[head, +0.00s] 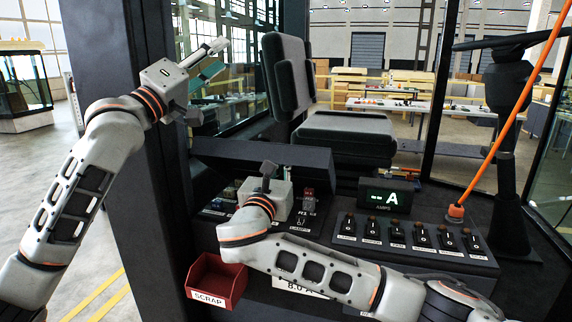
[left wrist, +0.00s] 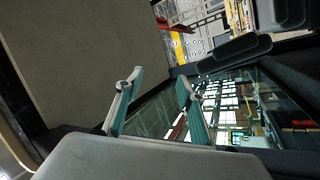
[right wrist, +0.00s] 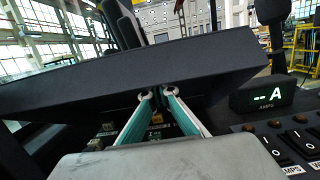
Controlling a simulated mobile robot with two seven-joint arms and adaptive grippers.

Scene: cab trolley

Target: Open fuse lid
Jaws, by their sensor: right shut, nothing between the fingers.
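The fuse lid (head: 262,153) is a dark flat panel, raised and tilted above the fuse box on the console. It fills much of the right wrist view (right wrist: 170,66). Fuses (head: 308,197) show beneath it. My right gripper (head: 268,170) is at the lid's front edge; in the right wrist view its fingertips (right wrist: 158,93) are shut with nothing between them, just at or under the edge. Whether they touch it I cannot tell. My left gripper (head: 211,60) is open and empty, up beside the cab pillar, far from the lid; its fingers show apart in the left wrist view (left wrist: 156,82).
A red scrap bin (head: 216,282) hangs at the console's front left. Right of the fuse box are an amps display (head: 389,197) and a row of rocker switches (head: 397,231). The seat (head: 345,135) is behind the lid. A dark pillar (head: 125,180) stands left.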

